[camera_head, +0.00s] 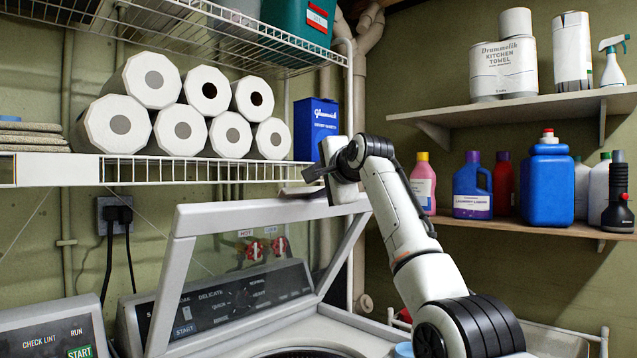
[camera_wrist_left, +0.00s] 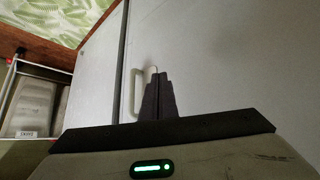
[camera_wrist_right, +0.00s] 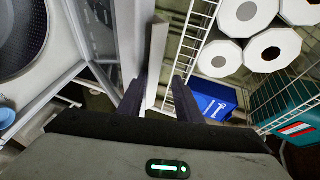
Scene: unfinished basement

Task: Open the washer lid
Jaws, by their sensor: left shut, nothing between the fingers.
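The washer lid (camera_head: 270,210), a pale frame with a clear window, stands raised and tilted over the washer (camera_head: 340,333) in the head view. The dark round drum opening shows below it and in the right wrist view. My right gripper (camera_head: 318,172) is by the lid's upper right corner. In the right wrist view the right gripper (camera_wrist_right: 160,98) has its fingers apart, with a pale strip in line between them; I cannot tell whether it touches. My left gripper (camera_wrist_left: 158,97) is shut and empty, in front of a pale panel with a handle (camera_wrist_left: 136,92).
A wire shelf (camera_head: 200,172) with paper rolls (camera_head: 182,130) and a blue box (camera_head: 316,125) is behind and above the lid, close to my right gripper. Bottles (camera_head: 548,180) stand on wooden shelves at right. A second machine's panel (camera_head: 55,340) is at lower left.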

